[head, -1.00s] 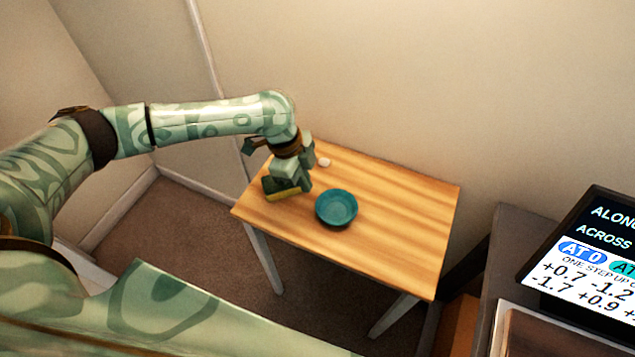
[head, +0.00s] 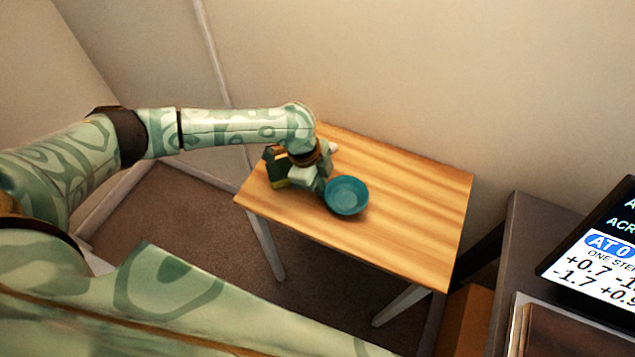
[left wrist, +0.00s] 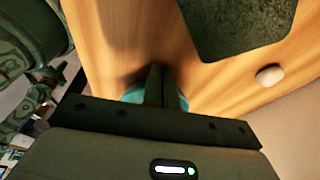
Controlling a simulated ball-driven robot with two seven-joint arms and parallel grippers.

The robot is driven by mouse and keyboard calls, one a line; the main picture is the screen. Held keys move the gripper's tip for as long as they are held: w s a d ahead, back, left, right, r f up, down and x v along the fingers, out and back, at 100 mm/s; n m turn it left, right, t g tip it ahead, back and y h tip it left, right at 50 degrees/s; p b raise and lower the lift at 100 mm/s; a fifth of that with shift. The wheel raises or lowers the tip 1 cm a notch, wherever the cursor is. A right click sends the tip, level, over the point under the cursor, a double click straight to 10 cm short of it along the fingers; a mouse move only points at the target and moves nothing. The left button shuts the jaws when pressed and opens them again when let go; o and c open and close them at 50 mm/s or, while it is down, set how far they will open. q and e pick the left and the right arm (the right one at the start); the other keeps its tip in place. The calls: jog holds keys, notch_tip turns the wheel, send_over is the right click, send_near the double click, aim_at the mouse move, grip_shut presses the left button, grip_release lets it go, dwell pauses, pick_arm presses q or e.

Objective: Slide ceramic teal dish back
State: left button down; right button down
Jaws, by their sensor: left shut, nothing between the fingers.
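My left gripper (head: 320,187) is shut and empty, low over the table at the dish's left side. In the left wrist view the closed fingers (left wrist: 159,85) hide the middle of the dish, and teal rim shows on both sides (left wrist: 132,96). I cannot tell whether the fingertips touch the dish. My right gripper is not in view.
A dark green and yellow block (head: 278,172) lies left of my gripper, partly hidden by it. A small white object (left wrist: 269,75) lies near the back edge. The tabletop right of the dish is clear. A dark cabinet with a screen (head: 600,255) stands at the right.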

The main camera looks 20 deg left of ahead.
aim_at(387, 218)
pick_arm(q)
jog(key=d, duration=0.2)
jog(key=d+p, duration=0.1)
jog(key=d, duration=0.1)
jog(key=d+p, duration=0.1)
jog(key=d, duration=0.2)
jog(key=shift+r, duration=0.3)
jog(key=d, duration=0.8)
jog(key=shift+d+f+p, duration=0.25)
jog(key=shift+d+p, duration=0.05)
jog(key=shift+p, duration=0.05)
jog(key=shift+a+r, duration=0.1)
jog(key=p+v, duration=0.3)
jog(key=v, duration=0.4)
jog(key=shift+r, duration=0.15)
